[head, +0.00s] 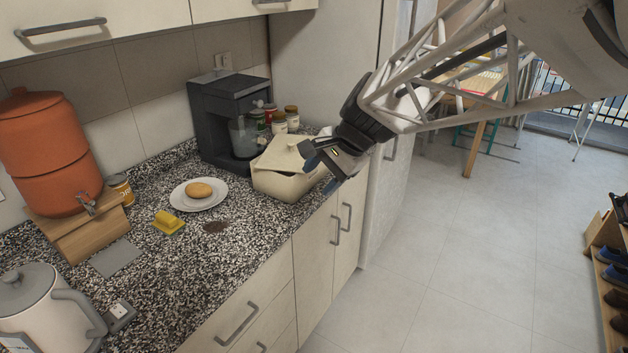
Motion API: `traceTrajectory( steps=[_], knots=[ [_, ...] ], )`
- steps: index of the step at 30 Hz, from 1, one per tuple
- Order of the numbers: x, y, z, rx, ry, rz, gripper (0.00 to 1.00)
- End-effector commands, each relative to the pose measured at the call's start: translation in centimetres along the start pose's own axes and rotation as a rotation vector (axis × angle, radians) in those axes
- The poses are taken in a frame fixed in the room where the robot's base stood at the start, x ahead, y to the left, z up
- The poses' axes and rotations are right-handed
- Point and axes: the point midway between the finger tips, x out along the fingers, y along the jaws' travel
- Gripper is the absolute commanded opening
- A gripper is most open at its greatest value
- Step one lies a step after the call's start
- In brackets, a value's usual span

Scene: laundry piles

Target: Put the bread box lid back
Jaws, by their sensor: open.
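The cream bread box (279,185) stands on the speckled counter near its front edge, in front of the black coffee machine. Its lid (281,154) lies tilted and askew on top, with a small knob at its upper right. Part of the box's right side is hidden by my gripper. My gripper (320,176) is open with blue fingertips, just right of the lid and over the box's right end. I cannot tell whether a finger touches the lid or box.
The coffee machine (229,117) and several jars (291,118) stand behind. A white kettle (45,309) is at the near left. Open floor lies right.

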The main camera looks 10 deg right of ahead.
Motion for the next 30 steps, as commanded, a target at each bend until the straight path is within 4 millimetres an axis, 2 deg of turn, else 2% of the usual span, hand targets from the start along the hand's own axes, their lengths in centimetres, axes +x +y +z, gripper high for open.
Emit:
traceTrajectory(
  steps=[3,9,18,24,30],
  knots=[
    [-1.0,3.1,2.6,-0.158,0.04,0.065,0.54],
    [-2.5,8.5,6.0,-0.425,0.101,0.185,0.54],
    [-4.0,16.2,9.6,-0.786,0.172,0.371,0.54],
    [-4.5,18.9,10.4,-0.915,0.193,0.444,0.54],
    [-4.5,19.5,10.6,-0.944,0.197,0.463,0.54]
  ],
)
